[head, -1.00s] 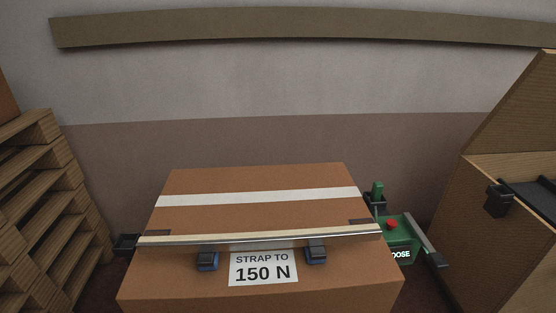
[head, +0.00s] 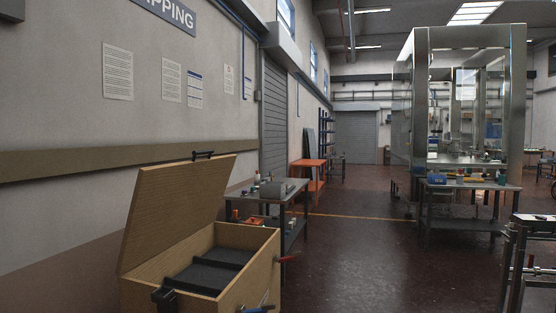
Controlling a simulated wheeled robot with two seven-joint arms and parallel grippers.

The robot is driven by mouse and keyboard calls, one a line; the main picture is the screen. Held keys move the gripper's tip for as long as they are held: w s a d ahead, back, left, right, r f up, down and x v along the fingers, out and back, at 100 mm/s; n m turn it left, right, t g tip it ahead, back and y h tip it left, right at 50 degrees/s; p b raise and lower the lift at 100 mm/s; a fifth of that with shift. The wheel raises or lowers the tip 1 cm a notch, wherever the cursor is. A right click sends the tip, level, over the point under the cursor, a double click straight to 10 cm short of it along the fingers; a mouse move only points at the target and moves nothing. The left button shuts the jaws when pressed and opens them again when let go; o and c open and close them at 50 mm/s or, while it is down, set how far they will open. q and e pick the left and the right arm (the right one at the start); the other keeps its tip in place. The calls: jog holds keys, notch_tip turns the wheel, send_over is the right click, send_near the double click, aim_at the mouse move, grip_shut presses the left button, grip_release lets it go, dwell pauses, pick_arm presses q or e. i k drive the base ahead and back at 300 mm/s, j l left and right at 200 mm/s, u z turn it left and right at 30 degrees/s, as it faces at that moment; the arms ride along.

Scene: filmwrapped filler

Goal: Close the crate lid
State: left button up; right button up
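The wooden crate (head: 259,264) stands at the lower left of the head view, against the wall. Its lid (head: 178,212) is open, raised and leaning back toward the wall, with a black handle (head: 203,154) on its top edge. Black foam (head: 205,276) with a divider lines the inside, and I see nothing lying on it. A black latch (head: 166,297) sits on the near side, and a red-handled part (head: 285,259) sticks out at the right side.
A workbench (head: 299,190) with tools stands just behind the crate. A glass-walled metal enclosure (head: 470,100) and a dark metal frame (head: 515,262) stand at the right. The floor (head: 365,265) between is clear.

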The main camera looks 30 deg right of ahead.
aim_at(170, 203)
jog(key=z, duration=1.25)
jog(key=i+z, duration=0.25)
jog(key=i, duration=1.8)
jog(key=i+u, duration=0.1)
jog(key=i, duration=0.5)
jog(key=i+l+u, duration=0.1)
jog(key=i, duration=0.45)
jog(key=i+l+u, duration=0.1)
jog(key=i, duration=0.45)
jog(key=i+l, duration=0.3)
jog(key=i, duration=0.3)
jog(key=j+u, duration=0.05)
